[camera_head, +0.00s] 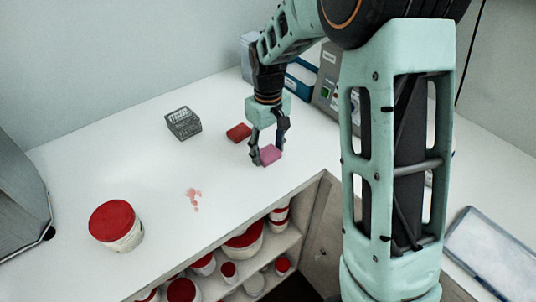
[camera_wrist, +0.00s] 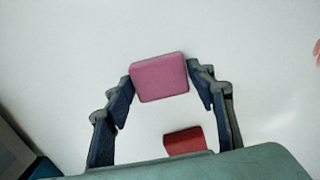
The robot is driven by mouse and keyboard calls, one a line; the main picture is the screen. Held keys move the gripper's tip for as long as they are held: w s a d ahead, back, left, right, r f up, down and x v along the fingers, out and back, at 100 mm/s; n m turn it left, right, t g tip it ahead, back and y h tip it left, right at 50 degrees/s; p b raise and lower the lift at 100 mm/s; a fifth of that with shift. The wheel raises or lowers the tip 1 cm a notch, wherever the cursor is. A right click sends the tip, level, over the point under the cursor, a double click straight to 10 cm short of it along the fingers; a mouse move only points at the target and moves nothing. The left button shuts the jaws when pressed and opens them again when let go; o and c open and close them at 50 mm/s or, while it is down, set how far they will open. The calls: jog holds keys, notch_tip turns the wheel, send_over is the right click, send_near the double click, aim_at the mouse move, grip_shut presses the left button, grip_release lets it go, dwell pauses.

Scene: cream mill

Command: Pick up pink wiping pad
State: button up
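The pink wiping pad (camera_head: 270,154) lies on the white counter near its front edge. It is a pink block with rounded corners, and it also shows in the wrist view (camera_wrist: 160,78). My gripper (camera_head: 265,158) points down at the pad. In the wrist view, my gripper (camera_wrist: 160,82) has its fingers spread, one on each side of the pad. The left fingertip is very close to the pad, and I cannot tell whether either finger touches it.
A red block (camera_head: 239,132) lies just behind the pad and shows in the wrist view (camera_wrist: 184,141). A grey wire basket (camera_head: 183,123) and a red-lidded tub (camera_head: 116,226) stand to the left. Pink stains (camera_head: 193,199) mark the counter. Devices stand behind my gripper.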

aim_at(268, 152)
jog(key=c, duration=0.3)
jog(key=shift+r+p, duration=0.55)
jog(key=shift+r, duration=0.15)
notch_tip(268, 152, up, 2)
jog(key=shift+r+p, duration=0.1)
jog(key=shift+p, duration=0.75)
jog(key=shift+s+d+r+p, duration=0.15)
jog(key=shift+s+r+p, duration=0.7)
jog(key=shift+s+r, duration=1.1)
jog(key=shift+s+d+r+p, duration=0.2)
jog(key=shift+s+r+p, duration=0.85)
jog(key=shift+s, duration=1.65)
jog(key=shift+s+d+r+p, duration=0.15)
jog(key=shift+s+r+p, duration=0.55)
jog(key=shift+s+r, duration=1.35)
jog(key=shift+o, duration=0.2)
jog(key=shift+s+f, duration=0.3)
jog(key=shift+f, duration=0.05)
